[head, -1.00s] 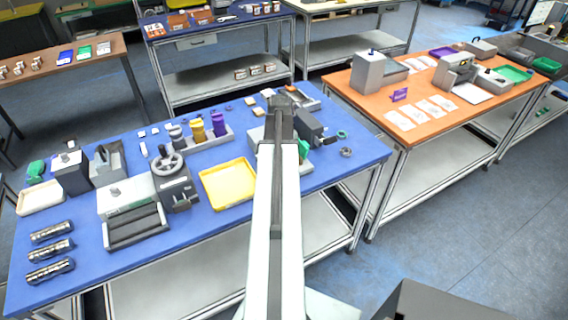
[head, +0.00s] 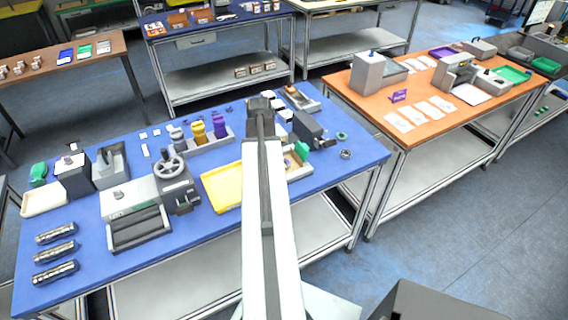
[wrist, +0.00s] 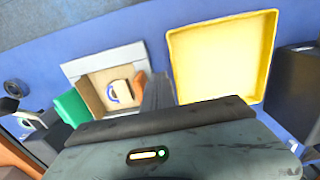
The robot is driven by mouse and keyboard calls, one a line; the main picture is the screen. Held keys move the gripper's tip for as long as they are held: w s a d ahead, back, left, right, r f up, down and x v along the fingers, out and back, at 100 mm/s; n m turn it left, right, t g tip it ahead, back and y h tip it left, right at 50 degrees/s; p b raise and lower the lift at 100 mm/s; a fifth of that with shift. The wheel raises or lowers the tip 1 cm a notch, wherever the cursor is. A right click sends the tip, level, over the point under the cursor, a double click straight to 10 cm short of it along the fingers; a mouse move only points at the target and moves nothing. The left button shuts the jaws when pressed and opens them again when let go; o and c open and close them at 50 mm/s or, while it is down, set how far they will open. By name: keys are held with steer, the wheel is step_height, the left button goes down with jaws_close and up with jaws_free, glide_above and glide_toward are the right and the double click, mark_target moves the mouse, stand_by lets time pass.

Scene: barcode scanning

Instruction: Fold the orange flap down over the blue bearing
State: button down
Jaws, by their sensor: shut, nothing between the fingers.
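In the wrist view, a small open cardboard box (wrist: 105,88) sits in a pale grey holder (wrist: 78,67). The blue bearing (wrist: 113,95), a blue ring around a pale centre, lies inside it. The orange flap (wrist: 140,82) stands at the box's right side, clear of the bearing. My gripper (wrist: 157,85) is shut and empty, just right of the flap; I cannot tell whether it touches it. In the head view my gripper (head: 260,100) is over the blue table, and my arm partly hides the holder.
A yellow tray (wrist: 220,55) lies right of my gripper in the wrist view. A green block (wrist: 73,107) stands beside the holder. In the head view a dark grey device (head: 308,126) stands behind the holder. Several parts and machines crowd the blue table (head: 90,248).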

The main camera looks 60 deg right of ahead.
step_height(320, 180, up, 8)
steer(key=p, duration=0.8)
steer(key=shift+w+a+r, duration=0.15)
steer(key=shift+w+a, duration=0.05)
steer(key=shift+a, duration=0.1)
